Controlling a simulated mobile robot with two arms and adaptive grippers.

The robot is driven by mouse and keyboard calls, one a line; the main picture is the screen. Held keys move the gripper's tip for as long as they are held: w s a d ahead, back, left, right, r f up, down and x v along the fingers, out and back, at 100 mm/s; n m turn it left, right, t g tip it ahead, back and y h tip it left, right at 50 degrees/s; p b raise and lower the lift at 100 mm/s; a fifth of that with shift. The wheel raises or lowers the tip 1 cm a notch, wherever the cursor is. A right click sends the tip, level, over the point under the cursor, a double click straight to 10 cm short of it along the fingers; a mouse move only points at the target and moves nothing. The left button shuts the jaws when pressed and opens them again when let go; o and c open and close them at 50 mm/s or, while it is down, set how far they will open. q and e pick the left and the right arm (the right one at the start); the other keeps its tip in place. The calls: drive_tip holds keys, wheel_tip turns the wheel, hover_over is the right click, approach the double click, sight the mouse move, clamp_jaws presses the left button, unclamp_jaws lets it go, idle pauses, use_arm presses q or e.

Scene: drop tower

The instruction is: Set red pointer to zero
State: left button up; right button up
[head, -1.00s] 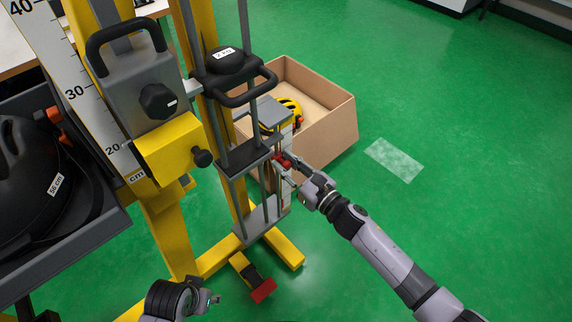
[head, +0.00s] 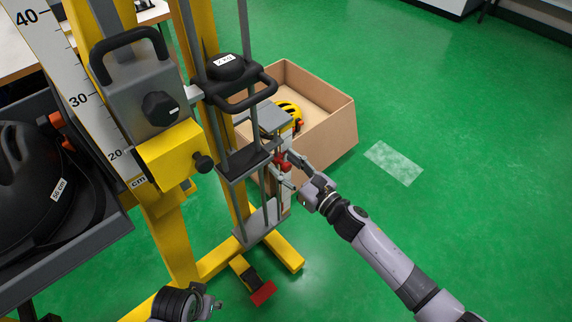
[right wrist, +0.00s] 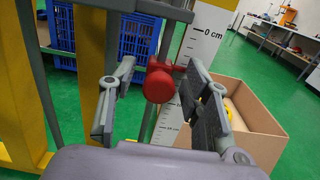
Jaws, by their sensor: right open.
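The red pointer (head: 283,163) is on the drop tower's small front frame. In the right wrist view the pointer shows as a round red knob (right wrist: 160,82) with a red arm reaching right to the white scale (right wrist: 203,42). It is below the scale's "0 cm" mark. My right gripper (head: 288,169) is open around the knob. Its two fingers (right wrist: 158,102) stand on either side, with gaps visible. My left gripper (head: 212,303) is at the bottom of the head view, away from the pointer; its jaws are too unclear to read.
The yellow tower's carriage with a black 2 kg weight (head: 226,66) and rods stands left of my right gripper. A cardboard box (head: 335,130) with a yellow helmet (head: 290,110) is behind. A blue crate (right wrist: 137,40) shows in the wrist view.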

drive_tip(key=v, duration=1.2)
drive_tip(key=shift+d, duration=0.1)
